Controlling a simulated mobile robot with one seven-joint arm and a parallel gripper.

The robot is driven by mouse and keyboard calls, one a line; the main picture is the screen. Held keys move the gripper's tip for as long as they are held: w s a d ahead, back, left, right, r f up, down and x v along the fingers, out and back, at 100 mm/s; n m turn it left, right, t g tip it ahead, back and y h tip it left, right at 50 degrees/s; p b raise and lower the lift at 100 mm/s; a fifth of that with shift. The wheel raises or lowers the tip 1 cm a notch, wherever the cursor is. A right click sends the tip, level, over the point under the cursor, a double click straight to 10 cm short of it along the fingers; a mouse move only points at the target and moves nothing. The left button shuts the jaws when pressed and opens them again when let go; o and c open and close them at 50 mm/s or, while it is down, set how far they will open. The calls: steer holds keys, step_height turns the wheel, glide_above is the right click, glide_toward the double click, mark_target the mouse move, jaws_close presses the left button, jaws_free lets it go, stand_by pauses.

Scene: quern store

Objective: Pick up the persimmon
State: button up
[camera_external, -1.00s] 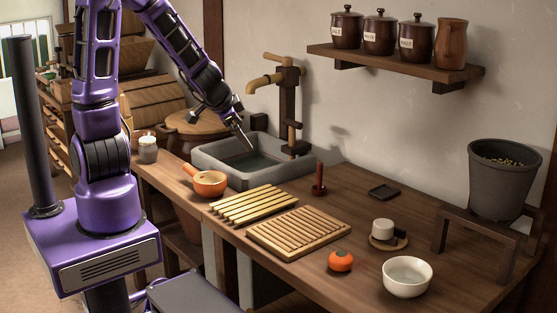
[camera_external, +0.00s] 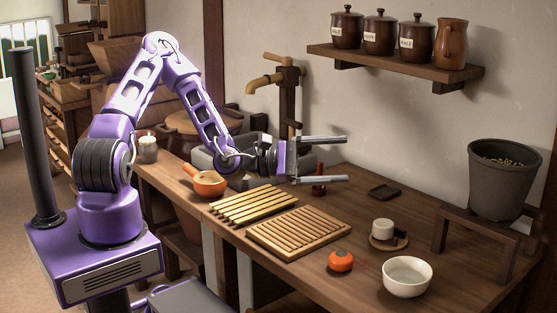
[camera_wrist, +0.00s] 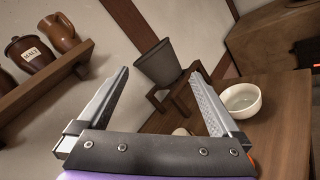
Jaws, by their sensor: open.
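The orange persimmon (camera_external: 341,261) with a dark calyx sits on the wooden counter, left of the white bowl (camera_external: 407,277). My gripper (camera_external: 335,160) is open and empty, above the counter near the sink, its fingers pointing right. It is up and to the left of the persimmon in the external view, well apart from it. In the wrist view my open gripper fingers (camera_wrist: 165,98) frame the wall and the pot stand. A sliver of orange (camera_wrist: 252,163) shows behind the right finger, probably the persimmon, mostly hidden. The white bowl (camera_wrist: 241,100) shows right of that finger.
Two slatted wooden racks (camera_external: 300,233) lie on the counter (camera_external: 350,210). An orange pan (camera_external: 208,185), a white cup (camera_external: 383,230) on a coaster, and a dark dish (camera_external: 384,192) stand around. A grey pot (camera_external: 500,180) stands on a stand. A shelf (camera_external: 395,65) holds jars.

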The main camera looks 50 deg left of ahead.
step_height(320, 180, down, 12)
steer(key=d+n+t+y, duration=0.1)
steer(key=n+t+y, duration=0.1)
steer(key=n+y, duration=0.65)
steer(key=n+g+b, duration=0.1)
steer(key=n+g, duration=0.1)
steer(key=n, duration=0.4)
glide_toward(331, 258)
steer(key=shift+y, duration=0.35)
steer(key=x, duration=0.5)
steer(key=shift+d+r, duration=0.15)
steer(key=shift+d, duration=0.25)
steer(key=shift+w+f, duration=0.2)
steer(key=shift+f, duration=0.05)
steer(key=b+x, duration=0.1)
steer(key=x, duration=0.6)
steer(key=shift+d, duration=0.1)
steer(key=shift+c, duration=0.3)
steer(key=c, duration=1.3)
